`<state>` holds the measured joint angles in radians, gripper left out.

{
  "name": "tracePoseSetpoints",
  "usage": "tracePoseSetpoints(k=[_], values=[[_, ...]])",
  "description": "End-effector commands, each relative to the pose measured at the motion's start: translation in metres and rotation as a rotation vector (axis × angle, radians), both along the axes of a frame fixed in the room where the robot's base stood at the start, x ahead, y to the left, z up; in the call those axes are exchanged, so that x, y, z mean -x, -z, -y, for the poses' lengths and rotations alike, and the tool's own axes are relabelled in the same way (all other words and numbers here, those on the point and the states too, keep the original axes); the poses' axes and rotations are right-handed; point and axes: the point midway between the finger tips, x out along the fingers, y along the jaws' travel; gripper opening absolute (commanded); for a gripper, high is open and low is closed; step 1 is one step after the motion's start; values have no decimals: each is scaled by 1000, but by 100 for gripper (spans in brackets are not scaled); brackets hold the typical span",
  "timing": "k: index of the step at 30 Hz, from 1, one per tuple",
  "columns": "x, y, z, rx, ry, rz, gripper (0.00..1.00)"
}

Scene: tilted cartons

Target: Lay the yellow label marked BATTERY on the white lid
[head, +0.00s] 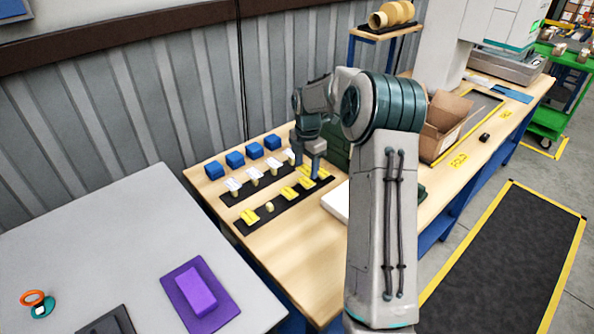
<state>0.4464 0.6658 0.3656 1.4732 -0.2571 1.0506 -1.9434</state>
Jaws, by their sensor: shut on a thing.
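Several yellow labels stand in a row on a black strip (281,204) on the wooden bench. My gripper (315,174) is low over the far right end of this row and is shut on a yellow label (322,173) there. The print on the labels is too small to read, so I cannot tell which one says BATTERY. A flat white surface (336,201), probably the white lid, lies to the right of the row, just below my gripper in the picture. My arm hides its right part.
Behind the yellow row is a second black strip (229,198) with white labels (253,173), then several blue blocks (235,159). An open cardboard carton (441,125) stands right of my arm. The bench front (290,245) is clear. A grey table (110,245) holds a purple block (195,290).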

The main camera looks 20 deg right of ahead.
Motion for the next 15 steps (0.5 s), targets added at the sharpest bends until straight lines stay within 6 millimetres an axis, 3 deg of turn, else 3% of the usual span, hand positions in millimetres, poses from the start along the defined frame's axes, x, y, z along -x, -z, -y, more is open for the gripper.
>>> tracePoseSetpoints(k=[15], values=[[21, 10, 66, 0, 741, -1, 40]])
